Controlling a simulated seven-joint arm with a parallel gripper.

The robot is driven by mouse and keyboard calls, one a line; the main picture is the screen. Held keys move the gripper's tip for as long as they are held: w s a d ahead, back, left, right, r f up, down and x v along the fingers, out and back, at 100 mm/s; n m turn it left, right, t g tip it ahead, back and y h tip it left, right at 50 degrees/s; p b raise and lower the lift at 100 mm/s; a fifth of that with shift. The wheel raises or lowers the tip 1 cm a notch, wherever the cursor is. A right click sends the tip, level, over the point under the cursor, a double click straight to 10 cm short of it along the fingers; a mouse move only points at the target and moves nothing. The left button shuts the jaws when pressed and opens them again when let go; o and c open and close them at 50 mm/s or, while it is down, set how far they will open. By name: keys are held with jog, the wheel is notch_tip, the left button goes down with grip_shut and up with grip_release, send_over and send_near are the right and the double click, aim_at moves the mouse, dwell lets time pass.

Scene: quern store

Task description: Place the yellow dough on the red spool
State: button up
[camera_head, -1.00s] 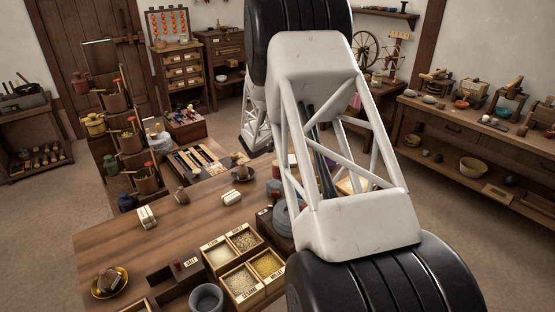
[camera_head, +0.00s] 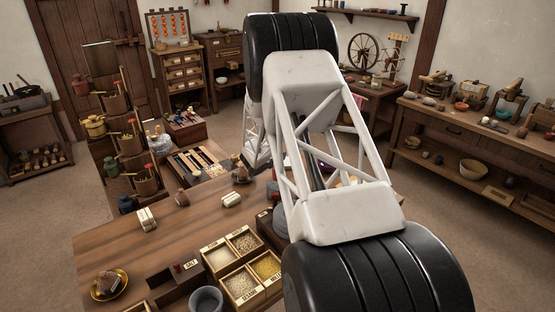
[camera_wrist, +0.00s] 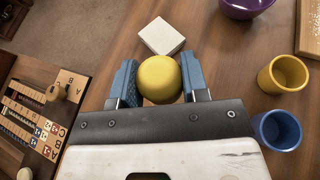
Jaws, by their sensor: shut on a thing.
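My gripper (camera_wrist: 159,80) is shut on the yellow dough (camera_wrist: 159,78) in the wrist view. The dough is a smooth, rounded lump between the two blue fingers. It appears above a wooden surface, but its height is unclear. In the head view my arm covers much of the middle, and I cannot make out the dough there. I cannot identify the red spool with certainty in either view.
The wrist view shows a white block (camera_wrist: 161,36) just beyond the dough, a purple bowl (camera_wrist: 247,6), a yellow mug (camera_wrist: 284,74) and a blue mug (camera_wrist: 277,131) to the right. A lettered board (camera_wrist: 35,108) lies left. Grain boxes (camera_head: 240,265) stand on the table.

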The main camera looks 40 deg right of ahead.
jog(key=shift+f, duration=0.9)
jog(key=shift+f, duration=0.1)
jog(key=o, duration=0.9)
jog(key=shift+s+a+r, duration=0.1)
jog(key=shift+a+r, duration=0.2)
jog(key=v, duration=1.1)
jog(key=shift+a+r, duration=0.15)
